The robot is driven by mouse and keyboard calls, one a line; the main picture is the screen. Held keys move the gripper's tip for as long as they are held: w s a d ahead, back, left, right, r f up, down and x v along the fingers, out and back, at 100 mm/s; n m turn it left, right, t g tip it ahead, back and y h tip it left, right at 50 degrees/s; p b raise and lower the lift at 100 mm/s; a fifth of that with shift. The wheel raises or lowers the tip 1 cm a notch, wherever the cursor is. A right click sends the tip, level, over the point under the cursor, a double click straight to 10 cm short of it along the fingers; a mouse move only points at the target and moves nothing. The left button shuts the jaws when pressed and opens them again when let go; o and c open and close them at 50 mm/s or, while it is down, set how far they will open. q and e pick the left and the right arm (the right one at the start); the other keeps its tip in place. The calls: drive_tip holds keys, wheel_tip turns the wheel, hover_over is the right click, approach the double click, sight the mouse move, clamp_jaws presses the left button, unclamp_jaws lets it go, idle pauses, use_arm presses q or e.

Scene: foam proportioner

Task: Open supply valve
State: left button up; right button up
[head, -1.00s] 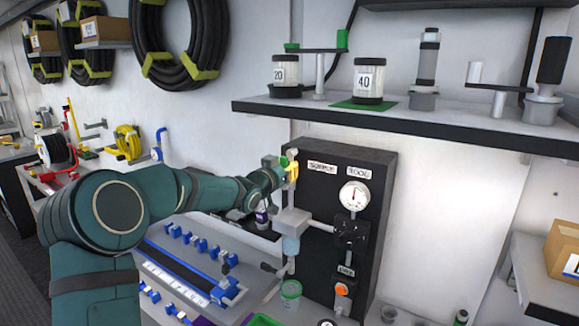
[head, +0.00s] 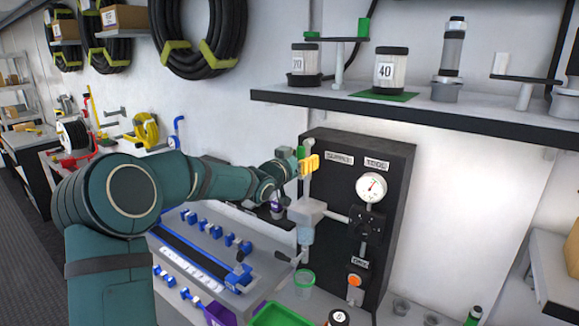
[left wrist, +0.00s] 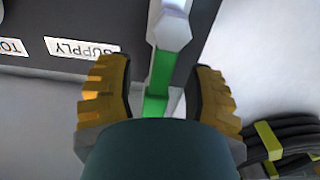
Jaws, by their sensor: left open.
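The supply valve has a green lever (left wrist: 160,72) on a pale pipe fitting (left wrist: 172,28) beside the SUPPLY label (left wrist: 80,48) in the left wrist view. My left gripper (left wrist: 158,100) is open, its two yellow fingers on either side of the green lever with gaps showing. In the head view my left gripper (head: 309,165) is at the top of the supply pipe, on the upper left of the black panel (head: 340,180); the lever is mostly hidden there. My right gripper is not in view.
The panel carries a pressure gauge (head: 371,187) and an orange knob (head: 354,281). A shelf (head: 420,115) with canisters overhangs the panel. Below are a clear cup with a green rim (head: 304,282), a green tray (head: 283,317) and a blue-clamped rack (head: 205,250).

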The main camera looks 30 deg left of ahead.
use_arm(q)
drive_tip(key=s, duration=1.1)
drive_tip(key=shift+a, duration=0.45)
drive_tip(key=s+d+f+n+g, duration=0.1)
drive_tip(key=s+d+f+g, duration=0.2)
drive_tip(key=f, duration=0.8)
drive_tip(key=s+d+f+n+g+h, duration=0.1)
drive_tip(key=d+f+n+g, duration=0.1)
drive_tip(key=d+f, duration=0.65)
drive_tip(key=s+d+f+n+g, duration=0.1)
drive_tip(key=s+d+f+g, duration=0.15)
drive_tip(key=f, duration=1.15)
drive_tip(key=s+d+f+g+h, duration=0.1)
drive_tip(key=s+d+f+g, duration=0.45)
drive_tip(key=s+f, duration=0.5)
drive_tip(key=s+d+f+g+h, duration=0.1)
drive_tip(key=s+d+f+g, duration=0.55)
drive_tip(key=s, duration=0.75)
drive_tip(key=w+d+f+m+t+b, duration=0.1)
drive_tip(key=w+d+f+t+b, duration=0.1)
drive_tip(key=w+b, duration=0.4)
wheel_tip(320, 180, down, 2)
drive_tip(key=t+b, duration=0.1)
drive_tip(key=b, duration=0.2)
drive_tip(key=shift+w+d+f, duration=0.15)
drive_tip(key=shift+w+d, duration=0.1)
drive_tip(key=shift+d, duration=0.15)
drive_tip(key=shift+t, duration=0.25)
